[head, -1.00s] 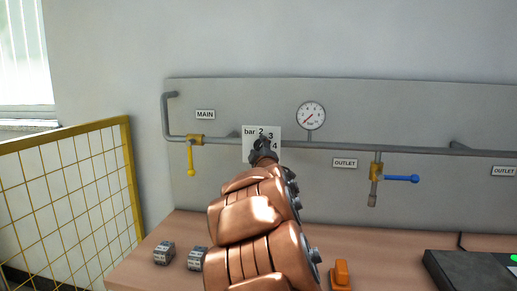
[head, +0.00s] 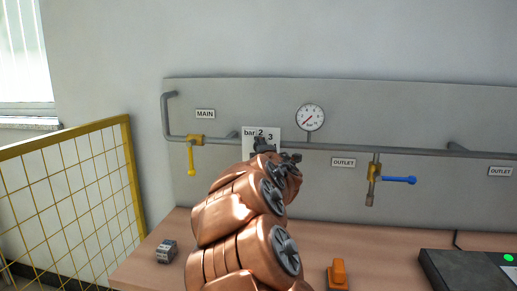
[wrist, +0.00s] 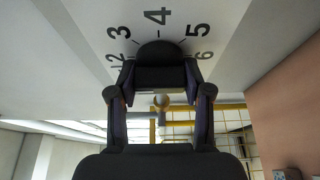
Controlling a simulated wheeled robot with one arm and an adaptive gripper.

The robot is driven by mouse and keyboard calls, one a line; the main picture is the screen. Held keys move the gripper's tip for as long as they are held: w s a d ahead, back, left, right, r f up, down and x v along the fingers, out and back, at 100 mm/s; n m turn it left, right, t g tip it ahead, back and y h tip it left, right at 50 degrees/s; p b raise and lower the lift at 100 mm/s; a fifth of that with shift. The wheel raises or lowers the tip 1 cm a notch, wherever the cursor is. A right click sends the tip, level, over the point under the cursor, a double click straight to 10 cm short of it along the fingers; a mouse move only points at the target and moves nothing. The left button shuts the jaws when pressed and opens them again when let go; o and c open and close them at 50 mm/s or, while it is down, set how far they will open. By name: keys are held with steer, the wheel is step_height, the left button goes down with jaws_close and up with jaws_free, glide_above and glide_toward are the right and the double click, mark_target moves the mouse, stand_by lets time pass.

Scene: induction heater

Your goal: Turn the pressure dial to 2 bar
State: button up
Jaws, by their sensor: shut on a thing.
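The pressure dial's white plate (head: 248,148) is on the grey wall panel in the head view, marked "bar", with 2 and 3 showing. My arm hides the rest of it. In the wrist view the plate (wrist: 178,36) shows numbers 2 to 6 around a black knob (wrist: 160,49). My gripper (wrist: 159,76) has its two fingers closed on either side of the knob. I cannot make out a pointer mark, so the dial's setting is unclear. In the head view my gripper (head: 263,146) is at the plate, mostly hidden by my wrist.
A round gauge (head: 310,117) sits above the grey pipe to the right, its red needle pointing lower left. A yellow-handled valve (head: 192,158) is left, a blue-handled one (head: 398,180) right. The bench (head: 190,233) below carries an orange item (head: 338,273). A yellow mesh fence (head: 75,190) stands left.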

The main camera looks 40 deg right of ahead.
steer(key=shift+s+d, duration=0.1)
steer(key=o, duration=1)
steer(key=shift+o, duration=0.8)
steer(key=v, duration=1.2)
